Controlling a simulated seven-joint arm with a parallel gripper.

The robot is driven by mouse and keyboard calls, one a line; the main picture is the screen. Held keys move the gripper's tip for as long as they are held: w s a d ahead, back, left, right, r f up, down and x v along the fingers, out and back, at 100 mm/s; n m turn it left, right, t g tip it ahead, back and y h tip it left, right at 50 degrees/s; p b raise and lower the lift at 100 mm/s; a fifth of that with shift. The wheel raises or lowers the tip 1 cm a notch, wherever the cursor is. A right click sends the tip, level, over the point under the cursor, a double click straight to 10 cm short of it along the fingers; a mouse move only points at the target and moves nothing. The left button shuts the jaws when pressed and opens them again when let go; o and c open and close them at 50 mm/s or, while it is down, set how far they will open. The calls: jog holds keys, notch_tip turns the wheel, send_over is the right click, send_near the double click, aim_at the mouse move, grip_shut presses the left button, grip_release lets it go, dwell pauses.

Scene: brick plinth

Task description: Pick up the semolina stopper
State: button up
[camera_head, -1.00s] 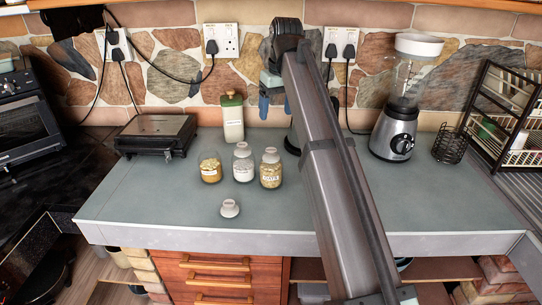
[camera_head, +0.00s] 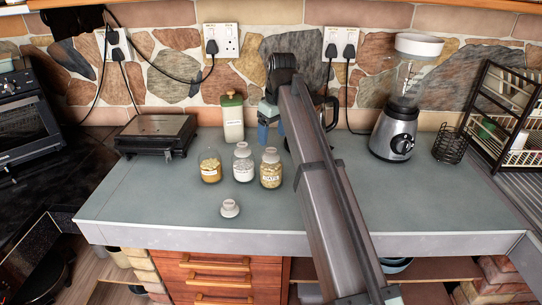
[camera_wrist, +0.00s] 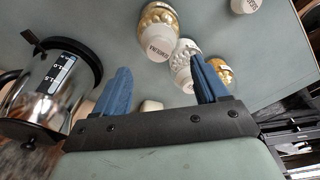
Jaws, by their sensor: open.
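Three small glass jars stand in a row on the counter. The left jar (camera_head: 210,171) holds golden contents and looks open. A loose pale stopper (camera_head: 230,208) lies in front of them. My gripper (camera_head: 265,125) is open and empty, behind and above the jars.
A steel kettle (camera_wrist: 45,90) stands close beside my gripper in the wrist view. A grill (camera_head: 155,135) is at the left and a blender (camera_head: 395,130) at the right. The front left counter is clear.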

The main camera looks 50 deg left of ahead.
aim_at(271, 150)
jog(key=shift+a+f, duration=0.15)
jog(key=shift+f, duration=1.25)
jog(key=shift+a+f, duration=0.1)
jog(key=shift+f, duration=1.3)
jog(key=c, duration=1.2)
jog(key=shift+o, duration=0.2)
notch_tip(271, 150, up, 9)
jog(key=s+a+f, duration=0.1)
jog(key=s+a, duration=1.2)
jog(key=a, duration=0.2)
jog(key=shift+a+f+n, duration=0.15)
jog(key=shift+a+n, duration=0.25)
